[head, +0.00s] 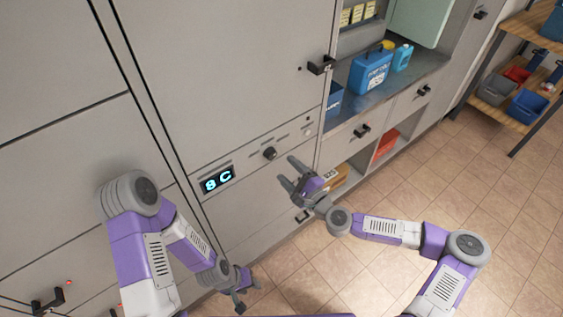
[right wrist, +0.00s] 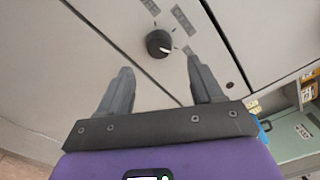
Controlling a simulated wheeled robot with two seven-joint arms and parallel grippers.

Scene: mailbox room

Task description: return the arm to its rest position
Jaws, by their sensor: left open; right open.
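My right gripper (head: 288,171) is open and empty in front of the grey cabinet (head: 230,70), below and right of a black knob (head: 270,153). In the right wrist view, its two fingers (right wrist: 160,65) are spread, with the knob (right wrist: 159,43) seen beyond them, and nothing is between them. The right arm reaches in from the right, bent at the elbow. My left gripper (head: 247,295) is open and empty, low near the floor at the cabinet's lower front. The left arm is folded downward at the left.
A lit display (head: 217,179) reads "8 C". A black handle (head: 320,66) sticks out of the cabinet door. A counter at upper right holds a blue box (head: 370,72) and a blue bottle (head: 402,57). A wooden shelf (head: 500,108) stands at far right. The tiled floor (head: 500,190) is open.

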